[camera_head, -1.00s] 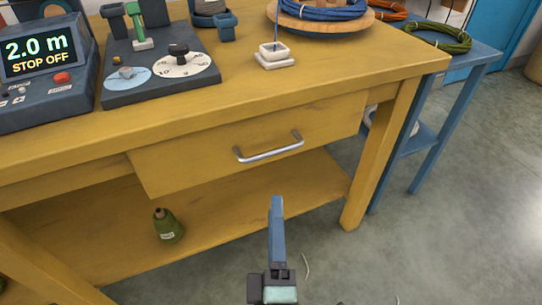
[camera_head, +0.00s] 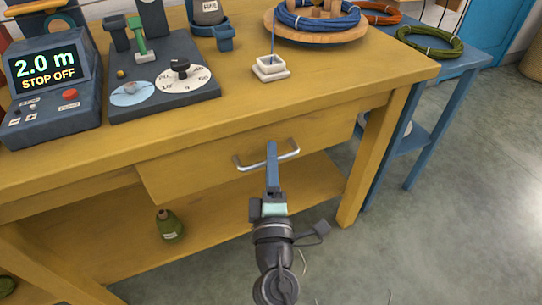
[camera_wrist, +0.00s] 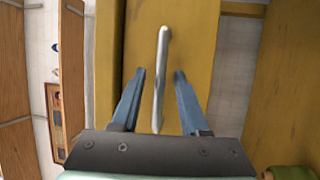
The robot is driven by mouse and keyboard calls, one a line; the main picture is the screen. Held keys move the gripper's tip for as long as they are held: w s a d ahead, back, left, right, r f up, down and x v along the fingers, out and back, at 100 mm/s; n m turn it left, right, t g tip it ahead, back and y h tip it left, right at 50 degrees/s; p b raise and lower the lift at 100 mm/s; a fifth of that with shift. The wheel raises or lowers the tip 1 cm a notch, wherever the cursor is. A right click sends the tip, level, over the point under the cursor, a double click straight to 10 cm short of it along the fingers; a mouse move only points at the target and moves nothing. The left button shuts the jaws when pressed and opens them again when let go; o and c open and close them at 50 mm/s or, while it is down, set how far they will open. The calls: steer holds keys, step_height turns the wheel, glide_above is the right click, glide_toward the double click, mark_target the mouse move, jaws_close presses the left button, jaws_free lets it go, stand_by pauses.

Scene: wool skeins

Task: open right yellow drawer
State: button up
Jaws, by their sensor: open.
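The yellow drawer (camera_head: 200,168) is set under the top of the yellow workbench, its front looking shut or nearly so. A silver bar handle (camera_head: 245,164) runs across its front. My gripper (camera_head: 271,150) is in front of the handle and hides part of it in the head view. In the wrist view, my gripper (camera_wrist: 158,85) is open, with one blue finger on each side of the handle (camera_wrist: 161,65). I see a gap between the handle and each finger. The drawer front (camera_wrist: 190,25) lies beyond the fingertips.
A green bottle (camera_head: 169,225) stands on the lower shelf. A blue table (camera_head: 470,50) stands at right.

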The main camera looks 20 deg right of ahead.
steer(key=shift+w+d, duration=0.1)
steer(key=shift+w, duration=0.05)
steer(key=shift+c, duration=0.2)
jaws_close()
stand_by(1.2)
